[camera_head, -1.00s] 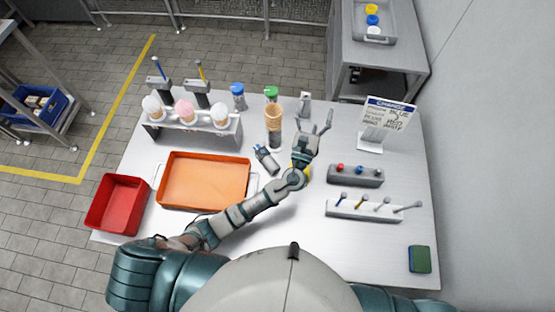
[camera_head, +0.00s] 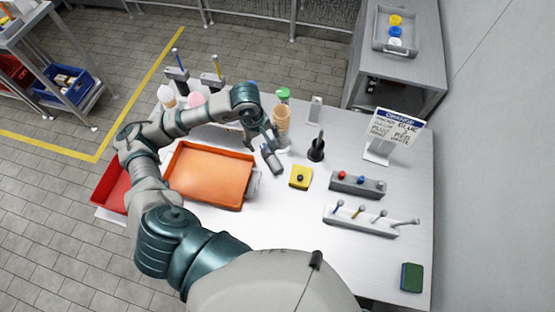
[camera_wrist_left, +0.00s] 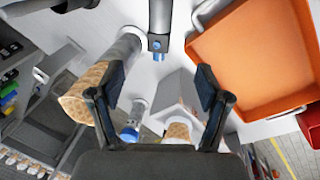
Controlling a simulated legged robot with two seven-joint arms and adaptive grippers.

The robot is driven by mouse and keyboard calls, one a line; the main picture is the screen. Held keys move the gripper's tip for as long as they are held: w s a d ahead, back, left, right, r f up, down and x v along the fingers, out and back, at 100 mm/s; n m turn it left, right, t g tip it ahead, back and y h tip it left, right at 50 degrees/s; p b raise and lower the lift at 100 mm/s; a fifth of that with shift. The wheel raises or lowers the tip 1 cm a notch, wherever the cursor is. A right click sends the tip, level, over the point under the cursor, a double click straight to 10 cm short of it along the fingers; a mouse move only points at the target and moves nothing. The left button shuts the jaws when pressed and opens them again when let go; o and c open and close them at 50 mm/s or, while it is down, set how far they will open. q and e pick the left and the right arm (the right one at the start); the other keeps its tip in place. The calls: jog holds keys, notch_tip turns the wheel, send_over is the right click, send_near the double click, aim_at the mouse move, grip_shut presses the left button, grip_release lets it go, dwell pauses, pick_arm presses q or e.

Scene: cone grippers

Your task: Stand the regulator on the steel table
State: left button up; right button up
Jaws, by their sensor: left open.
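A grey cylinder with a small blue part, which looks like the regulator (camera_head: 271,158), lies on its side on the steel table (camera_head: 283,222), right of the orange tray. It also shows at the top of the left wrist view (camera_wrist_left: 160,16), its blue part towards my gripper. My left gripper (camera_head: 262,136) is open and empty, just behind the cylinder in the head view. In the left wrist view its two fingers (camera_wrist_left: 158,92) are spread wide, with the cylinder beyond them, apart from both. My right gripper is out of view.
The orange tray (camera_head: 211,176) is left of the cylinder. An ice-cream cone on a grey holder (camera_head: 281,122) stands close to my gripper. A yellow block (camera_head: 300,178) and a black stand (camera_head: 317,149) are to the right. The table's front middle is clear.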

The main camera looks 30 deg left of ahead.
pick_arm(q)
send_near(272, 159)
jog(key=f, duration=0.5)
jog(key=shift+w+a+f, duration=0.25)
jog(key=shift+w+f, duration=0.05)
jog(key=shift+w+d+f+p, duration=0.1)
jog(key=shift+d+f+p, duration=0.2)
jog(key=shift+f, duration=0.25)
jog(key=f, duration=0.3)
jog(key=shift+w+d+f, duration=0.3)
jog(key=shift+w+f, duration=0.15)
jog(key=shift+f, duration=0.25)
jog(key=shift+a, duration=0.1)
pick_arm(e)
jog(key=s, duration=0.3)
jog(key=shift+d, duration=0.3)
pick_arm(q)
jog(key=shift+c, duration=0.2)
jog(key=c, duration=0.4)
grip_shut()
